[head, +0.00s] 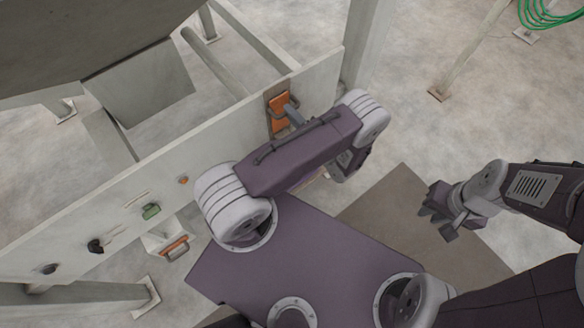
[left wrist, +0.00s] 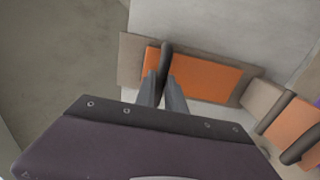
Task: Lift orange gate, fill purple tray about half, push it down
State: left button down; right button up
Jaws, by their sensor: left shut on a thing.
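The orange gate (head: 278,112) is a flat orange plate on a brownish backing on the pale panel. It also shows in the left wrist view (left wrist: 205,78), with a dark upright handle (left wrist: 165,62). My left gripper (head: 294,117) reaches the gate, and its fingers (left wrist: 167,88) are shut on that handle. My right gripper (head: 440,212) hangs clear at the right, its fingers apart and empty. I cannot make out the purple tray for certain; only a purple sliver (left wrist: 316,92) shows at the right edge of the left wrist view.
The pale panel (head: 222,140) carries a green knob (head: 151,211), a black knob (head: 95,245) and a small orange piece (head: 183,180). An orange-handled part (head: 174,247) sits below it. A second orange part with dark bars (left wrist: 293,118) lies right of the gate.

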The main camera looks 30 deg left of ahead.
pick_arm(q)
notch_tip(320, 180, up, 4)
jog(key=p, duration=0.3)
jog(key=shift+r, duration=0.25)
dwell(7.2)
